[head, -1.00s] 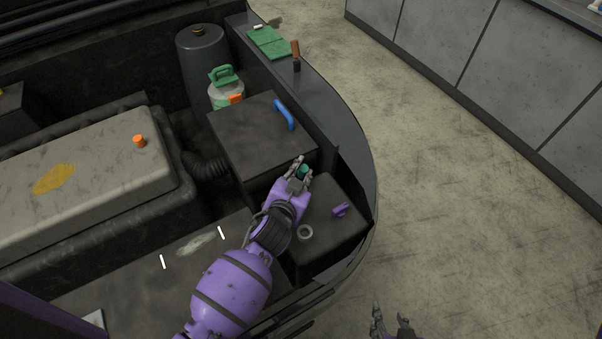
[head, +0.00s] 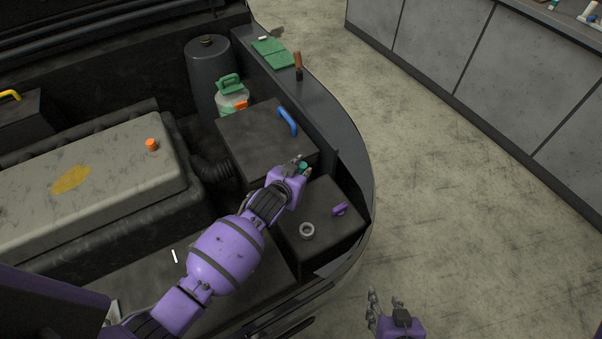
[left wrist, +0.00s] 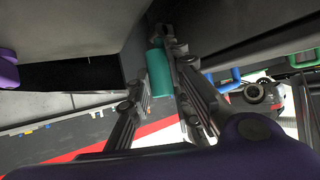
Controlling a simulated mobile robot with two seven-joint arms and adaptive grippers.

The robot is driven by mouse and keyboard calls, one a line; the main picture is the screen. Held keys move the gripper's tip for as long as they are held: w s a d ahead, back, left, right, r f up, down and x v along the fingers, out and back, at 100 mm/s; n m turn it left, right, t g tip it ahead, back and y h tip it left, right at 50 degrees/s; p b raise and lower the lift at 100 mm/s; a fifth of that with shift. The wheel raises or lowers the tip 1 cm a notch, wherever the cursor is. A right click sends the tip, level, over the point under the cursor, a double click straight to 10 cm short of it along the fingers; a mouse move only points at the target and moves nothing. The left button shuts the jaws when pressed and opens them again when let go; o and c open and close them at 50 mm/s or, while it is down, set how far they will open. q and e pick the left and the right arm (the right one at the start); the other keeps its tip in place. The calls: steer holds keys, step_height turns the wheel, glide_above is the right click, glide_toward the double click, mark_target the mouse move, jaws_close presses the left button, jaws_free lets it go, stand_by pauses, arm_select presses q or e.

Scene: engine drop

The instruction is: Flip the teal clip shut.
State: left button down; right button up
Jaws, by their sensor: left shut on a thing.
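The teal clip (head: 303,166) is a small piece at the gap between the two dark boxes, mostly hidden by my gripper in the head view. In the left wrist view it is a short teal cylinder (left wrist: 159,72) between the fingers, beside the right-hand finger. My left gripper (head: 300,165) is shut on it. Whether the clip is flipped open or shut cannot be told. My right gripper (head: 385,300) is empty and open at the bottom, over the floor.
The rear dark box (head: 262,138) has a blue handle (head: 288,121). The front dark box (head: 325,238) bears a purple knob (head: 340,209) and a grey ring (head: 307,231). An engine block (head: 110,175) lies left. Open floor (head: 460,220) lies right.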

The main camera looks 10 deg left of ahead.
arm_select(q)
steer(key=shift+d, duration=0.1)
steer(key=c, duration=1.6)
jaws_free()
steer(key=v, duration=1.2)
steer(key=shift+s, duration=0.1)
